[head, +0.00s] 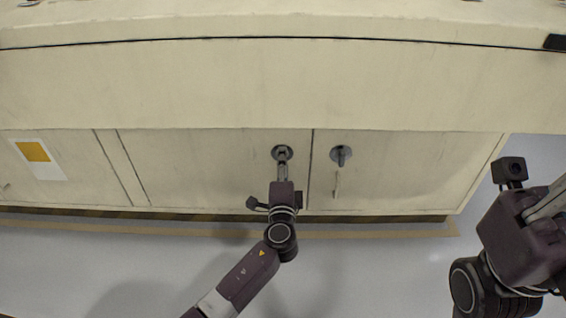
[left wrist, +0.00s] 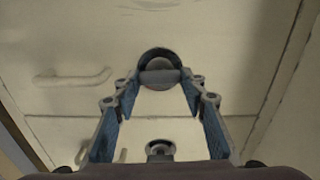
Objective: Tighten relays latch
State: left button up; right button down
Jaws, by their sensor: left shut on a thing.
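A round dark latch (head: 276,149) with a raised grip is set in the pale cabinet front, just left of a vertical door seam. My left gripper (head: 282,166) reaches it from below and is shut on its grip. In the left wrist view the latch (left wrist: 159,57) sits between the fingertips of my left gripper (left wrist: 160,79), which cover part of it. A second, similar latch (head: 341,154) is right of the seam, with nothing touching it. No label tells which latch is which. My right gripper (head: 546,207) is at the right edge, away from the cabinet; its fingertips are not clearly visible.
The cream cabinet (head: 220,90) has an upper part overhanging the doors. A pale pull handle (head: 337,184) is below the second latch; another pull handle (left wrist: 75,77) shows in the left wrist view. A yellow-and-white label (head: 38,157) is at left. Grey floor (head: 390,265) in front is clear.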

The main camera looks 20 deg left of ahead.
pick_arm(q)
jog(key=o, duration=1.2)
jog(key=shift+d, duration=0.1)
jog(key=shift+c, duration=0.2)
jog(key=v, duration=1.2)
